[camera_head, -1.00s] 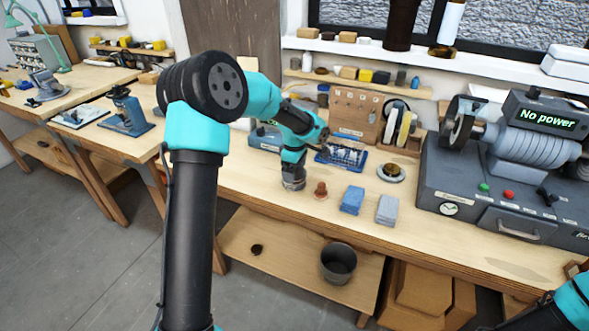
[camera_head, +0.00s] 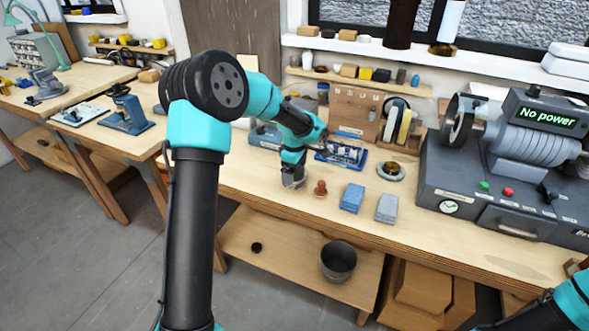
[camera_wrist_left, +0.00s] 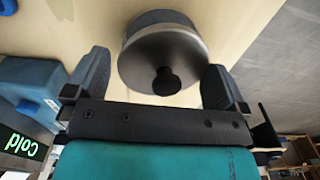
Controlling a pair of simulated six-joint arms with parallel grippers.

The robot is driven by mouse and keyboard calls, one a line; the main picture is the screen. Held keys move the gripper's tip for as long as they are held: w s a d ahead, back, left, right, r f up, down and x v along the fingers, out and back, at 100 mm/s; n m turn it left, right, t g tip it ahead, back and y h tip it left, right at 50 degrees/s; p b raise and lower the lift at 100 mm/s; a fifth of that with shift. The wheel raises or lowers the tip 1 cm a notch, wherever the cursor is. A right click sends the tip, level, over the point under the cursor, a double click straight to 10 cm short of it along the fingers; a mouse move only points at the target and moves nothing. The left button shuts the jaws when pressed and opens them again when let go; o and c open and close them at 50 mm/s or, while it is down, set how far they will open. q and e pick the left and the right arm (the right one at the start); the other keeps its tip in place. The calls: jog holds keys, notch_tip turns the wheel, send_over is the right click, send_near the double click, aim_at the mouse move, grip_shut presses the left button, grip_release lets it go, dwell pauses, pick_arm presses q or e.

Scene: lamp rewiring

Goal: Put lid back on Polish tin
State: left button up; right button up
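My left gripper (camera_head: 292,178) points down at the bench, left of a brown wooden knob-like piece. In the left wrist view my left gripper (camera_wrist_left: 155,85) is open. Its dark fingers are spread on either side of a round metal tin-like thing (camera_wrist_left: 165,45) with a shiny rim and a black knob on top. In the head view this thing is mostly hidden by the gripper. I cannot tell whether the fingers touch it. A shallow round tin or dish (camera_head: 391,171) with a dark gold middle lies further right. I cannot tell which is the polish tin. My right gripper is out of view.
The brown knob-like piece (camera_head: 320,188), a blue block (camera_head: 352,198) and a grey block (camera_head: 387,208) stand along the bench front. A blue tray of parts (camera_head: 342,153) lies behind. A large grey machine (camera_head: 470,195) reading "No power" fills the right.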

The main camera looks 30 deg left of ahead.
pick_arm(q)
jog(key=shift+f, duration=0.1)
notch_tip(320, 180, up, 13)
dwell(0.7)
dwell(0.5)
